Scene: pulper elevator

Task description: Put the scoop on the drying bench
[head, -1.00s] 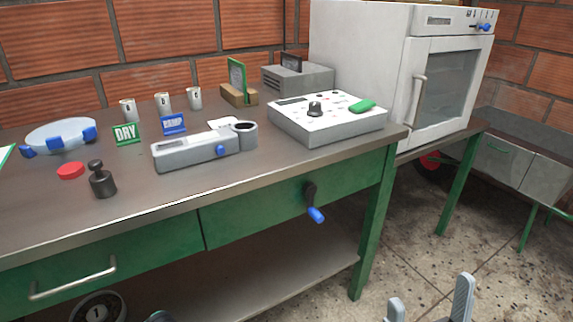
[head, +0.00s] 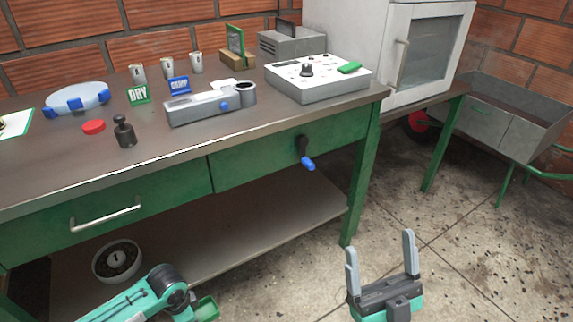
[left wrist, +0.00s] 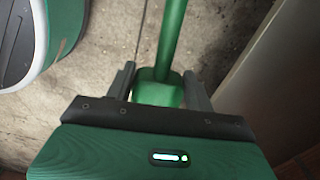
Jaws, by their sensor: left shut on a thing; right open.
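My left gripper (left wrist: 160,84) shows in the left wrist view, shut on a green block with a green rod (left wrist: 172,40) running away from it; this looks like the scoop, though its far end is out of view. In the head view my left forearm (head: 140,298) enters at the bottom left, and the jaws are not clear there. My right gripper (head: 380,265) is open and empty over the floor, right of the bench. A green bench with a dark top (head: 60,175) carries a green DRY sign (head: 138,95); I cannot tell whether it is the drying bench.
The bench top holds a round clear dish (head: 78,97), a dark weight (head: 124,132), a grey meter (head: 205,105) and a white control box (head: 315,80). A crank (head: 304,155) juts from the front. A white oven (head: 430,45) and grey cart (head: 510,120) stand right.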

